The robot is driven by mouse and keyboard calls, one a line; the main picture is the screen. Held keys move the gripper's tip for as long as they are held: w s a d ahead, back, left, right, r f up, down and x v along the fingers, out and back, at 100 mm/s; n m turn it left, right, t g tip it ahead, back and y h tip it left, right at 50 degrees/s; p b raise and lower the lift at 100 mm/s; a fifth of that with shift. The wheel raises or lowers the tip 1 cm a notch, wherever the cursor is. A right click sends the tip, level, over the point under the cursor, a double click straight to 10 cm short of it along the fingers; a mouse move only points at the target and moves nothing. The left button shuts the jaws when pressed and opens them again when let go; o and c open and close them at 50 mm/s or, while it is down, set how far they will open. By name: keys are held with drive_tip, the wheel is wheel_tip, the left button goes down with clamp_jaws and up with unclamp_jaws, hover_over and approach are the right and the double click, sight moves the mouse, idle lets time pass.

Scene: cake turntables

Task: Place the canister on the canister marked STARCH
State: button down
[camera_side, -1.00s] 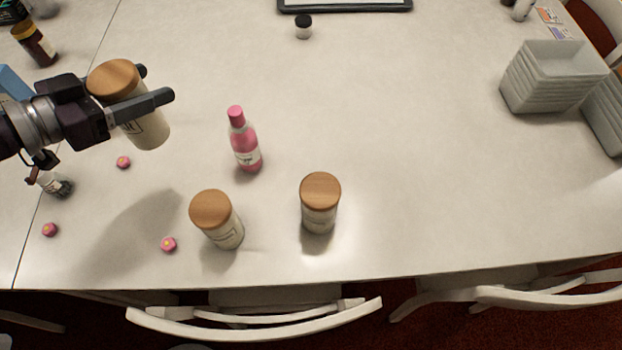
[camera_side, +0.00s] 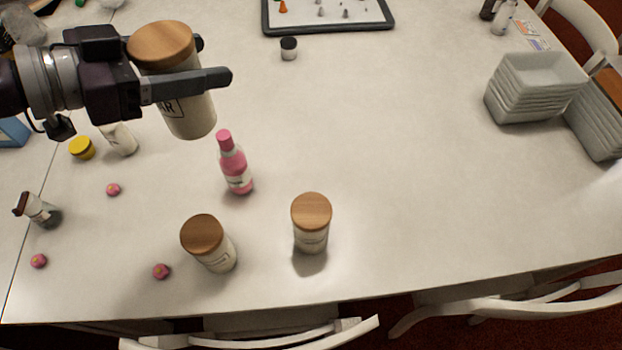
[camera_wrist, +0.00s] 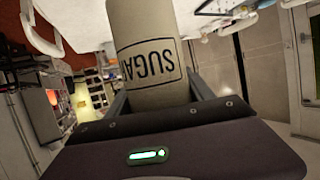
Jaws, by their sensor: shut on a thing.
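My gripper (camera_side: 209,60) is shut on a cream canister (camera_side: 190,108) with a wooden lid. It holds the canister upright or nearly so, high above the table at the upper left of the side view. In the wrist view the held canister (camera_wrist: 150,60) shows a label reading SUGA, its end cut off, upside down. Two similar wooden-lidded canisters stand on the table near its front edge, a left one (camera_side: 219,256) and a right one (camera_side: 311,240). Their labels are too small to read, so I cannot tell which is STARCH.
A pink bottle (camera_side: 237,172) stands behind the two canisters. Stacked grey dishes (camera_side: 530,92) stand at right. The table's middle and right front are clear.

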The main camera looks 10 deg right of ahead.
drive_tip(key=s+d+m+g+h, duration=0.1)
drive_tip(key=s+d+m+g, duration=0.1)
drive_tip(key=s+d, duration=0.45)
drive_tip(key=s+d+m+g+h, duration=0.1)
drive_tip(key=s+d+g, duration=0.15)
drive_tip(key=d, duration=0.75)
drive_tip(key=shift+t, duration=0.25)
drive_tip(key=f, duration=1.4)
drive_tip(key=shift+w+a+f, duration=0.15)
drive_tip(key=shift+a, duration=0.15)
drive_tip(key=shift+f, duration=0.2)
drive_tip(key=shift+c, duration=1.9)
unclamp_jaws()
drive_tip(key=shift+r, duration=0.1)
